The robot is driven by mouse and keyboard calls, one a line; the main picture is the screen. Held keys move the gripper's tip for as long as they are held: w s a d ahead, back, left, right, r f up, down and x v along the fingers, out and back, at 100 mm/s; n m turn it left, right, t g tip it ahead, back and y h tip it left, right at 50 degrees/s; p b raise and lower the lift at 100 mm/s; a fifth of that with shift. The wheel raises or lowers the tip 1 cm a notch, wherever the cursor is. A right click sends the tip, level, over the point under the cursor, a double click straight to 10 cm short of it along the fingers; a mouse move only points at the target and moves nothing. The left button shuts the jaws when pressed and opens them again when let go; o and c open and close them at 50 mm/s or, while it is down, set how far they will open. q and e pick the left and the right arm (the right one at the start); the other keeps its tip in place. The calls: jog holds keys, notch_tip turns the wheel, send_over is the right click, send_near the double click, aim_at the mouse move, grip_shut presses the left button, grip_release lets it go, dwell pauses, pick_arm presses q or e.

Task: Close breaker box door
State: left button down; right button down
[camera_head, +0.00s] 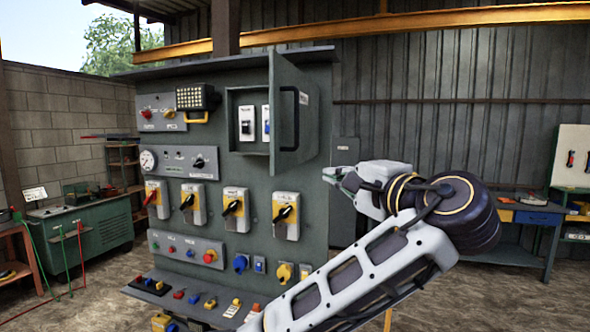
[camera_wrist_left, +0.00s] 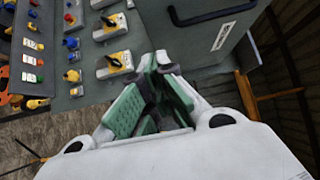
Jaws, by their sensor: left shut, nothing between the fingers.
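The breaker box (camera_head: 233,140) is in the upper part of the grey-green control panel, with breaker switches showing inside. Its grey door (camera_head: 308,135) stands open, swung out from the panel, with a dark bar handle (camera_head: 297,112) on it. In the left wrist view, the door (camera_wrist_left: 200,38) and its handle (camera_wrist_left: 222,37) are at the top, beyond the fingers. My left gripper (camera_head: 330,174) is shut and empty, below and to the right of the door, apart from it. Its green-padded fingers show in the left wrist view (camera_wrist_left: 152,98). My right gripper is not in view.
Rotary switches (camera_head: 287,215) and coloured sockets (camera_head: 240,263) cover the panel below the box. A green cabinet (camera_head: 85,235) stands at left. A blue workbench (camera_head: 515,252) stands at right. Open floor lies between the panel and the workbench.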

pick_arm(q)
jog(key=shift+s+a+f+y, duration=0.15)
jog(key=shift+a+f+y, duration=0.05)
jog(key=shift+a+y, duration=0.1)
jog(key=p, duration=0.4)
send_near(285, 166)
jog(key=w+d, duration=0.1)
jog(key=w, duration=0.2)
jog(key=a, duration=0.1)
jog(key=w+a, duration=0.1)
jog(key=a, duration=0.1)
jog(key=shift+r+p, duration=0.25)
jog(key=shift+p, duration=0.15)
jog(key=shift+a, duration=0.15)
dwell(0.4)
